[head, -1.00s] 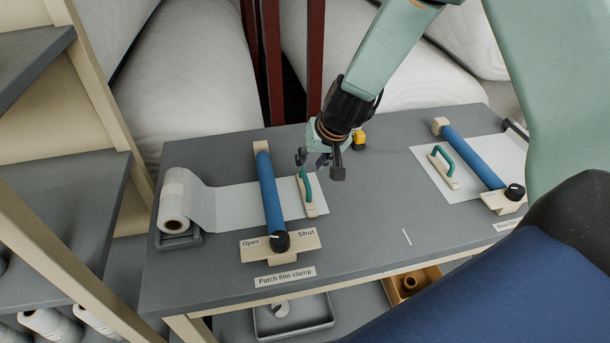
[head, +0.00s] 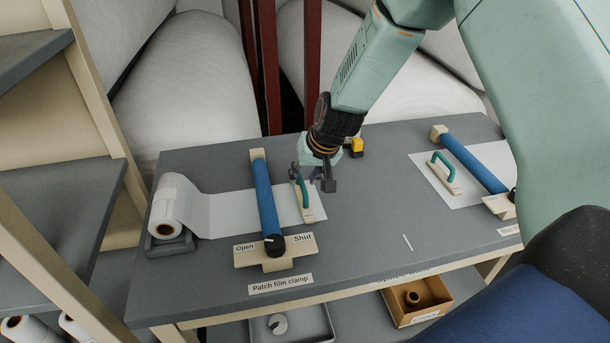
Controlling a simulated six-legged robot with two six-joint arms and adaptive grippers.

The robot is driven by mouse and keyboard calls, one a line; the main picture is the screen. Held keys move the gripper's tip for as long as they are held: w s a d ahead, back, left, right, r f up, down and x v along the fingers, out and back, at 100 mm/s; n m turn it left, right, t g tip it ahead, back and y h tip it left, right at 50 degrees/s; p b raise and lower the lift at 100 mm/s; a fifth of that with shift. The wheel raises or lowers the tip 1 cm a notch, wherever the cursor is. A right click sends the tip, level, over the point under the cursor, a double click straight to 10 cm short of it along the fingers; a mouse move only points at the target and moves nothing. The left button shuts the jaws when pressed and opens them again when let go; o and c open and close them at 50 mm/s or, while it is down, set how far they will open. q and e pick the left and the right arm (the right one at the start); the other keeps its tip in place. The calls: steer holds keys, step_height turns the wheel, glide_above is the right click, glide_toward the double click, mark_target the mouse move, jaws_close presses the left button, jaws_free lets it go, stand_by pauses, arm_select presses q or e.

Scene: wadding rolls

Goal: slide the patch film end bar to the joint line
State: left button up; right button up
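The patch film end bar (head: 311,213) is a cream bar with a green handle (head: 302,190), at the free right end of the white patch film (head: 228,212). The film runs from its roll (head: 166,216) under the blue clamp bar (head: 266,199). The clamp's black knob (head: 275,246) has its white mark toward "Open". A short white line (head: 407,242), apparently the joint line, lies on the table to the right of the bar. My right gripper (head: 311,180) is open at the top of the handle, fingers to either side in the picture; contact cannot be told. My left gripper is out of view.
A second film (head: 437,187) with its own green-handled bar (head: 445,173) and blue clamp (head: 474,161) lies at the right. A yellow-and-black object (head: 356,147) stands behind my gripper. The grey table (head: 360,215) is clear between the bar and the white line.

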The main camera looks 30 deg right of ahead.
steer(key=shift+w+f, duration=0.3)
steer(key=shift+w, duration=0.1)
steer(key=c, duration=0.4)
steer(key=shift+s, duration=0.1)
jaws_close()
